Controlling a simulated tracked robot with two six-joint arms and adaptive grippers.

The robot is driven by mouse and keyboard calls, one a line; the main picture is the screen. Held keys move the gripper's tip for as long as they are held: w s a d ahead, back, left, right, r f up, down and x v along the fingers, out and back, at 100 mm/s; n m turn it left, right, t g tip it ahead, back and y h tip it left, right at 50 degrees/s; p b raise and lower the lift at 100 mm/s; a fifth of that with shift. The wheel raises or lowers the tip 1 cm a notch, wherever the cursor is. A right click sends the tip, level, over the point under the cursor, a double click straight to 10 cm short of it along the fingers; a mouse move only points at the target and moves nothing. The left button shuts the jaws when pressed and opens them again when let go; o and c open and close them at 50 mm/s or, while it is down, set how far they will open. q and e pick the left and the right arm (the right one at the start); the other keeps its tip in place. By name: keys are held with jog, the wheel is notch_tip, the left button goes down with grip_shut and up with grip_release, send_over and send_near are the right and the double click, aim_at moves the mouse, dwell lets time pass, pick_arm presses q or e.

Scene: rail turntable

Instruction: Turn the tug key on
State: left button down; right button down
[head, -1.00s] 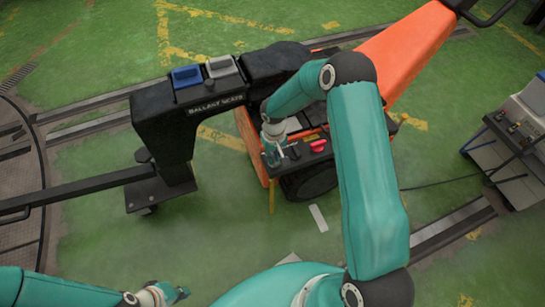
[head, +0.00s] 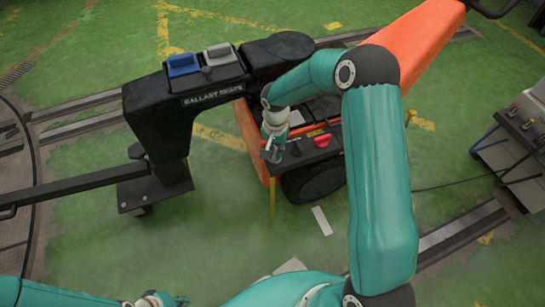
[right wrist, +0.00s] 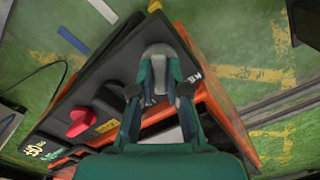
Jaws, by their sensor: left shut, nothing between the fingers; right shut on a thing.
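The orange tug (head: 408,52) has a black control panel (head: 300,158) with a red knob (head: 321,141). My right gripper (head: 273,153) is at the panel's left part, pointing down. In the right wrist view, its fingers (right wrist: 159,80) are shut around a rounded grey piece, which I take for the tug key (right wrist: 158,52). The key is mostly hidden, so its turned position cannot be told. The red knob (right wrist: 78,121) also shows there, left of the fingers. My left gripper (head: 165,300) is at the bottom edge, partly cut off, shut and empty, far from the panel.
A black post-and-arm unit marked BALLAST SKATE (head: 150,112) stands left of the tug, with a blue block (head: 183,65) and a grey block (head: 220,55) on top. A grey cabinet (head: 515,130) stands at the right. Green floor in front is mostly clear.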

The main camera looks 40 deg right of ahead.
jog(key=m+b, duration=0.1)
jog(key=m, duration=0.1)
jog(key=m+b, duration=0.2)
jog(key=m, duration=0.1)
jog(key=shift+w+a+f+m+b, duration=0.15)
jog(key=shift+w+a+m+b, duration=0.1)
jog(key=shift+m+b, duration=0.1)
jog(key=m+b, duration=0.1)
jog(key=m, duration=0.2)
jog(key=shift+b, duration=0.3)
jog(key=shift+r+m+b, duration=0.2)
jog(key=shift+m+b, duration=0.15)
jog(key=shift+m, duration=0.6)
jog(key=c, duration=1.3)
grip_release()
jog(key=shift+o, duration=0.7)
jog(key=shift+s+d, duration=0.15)
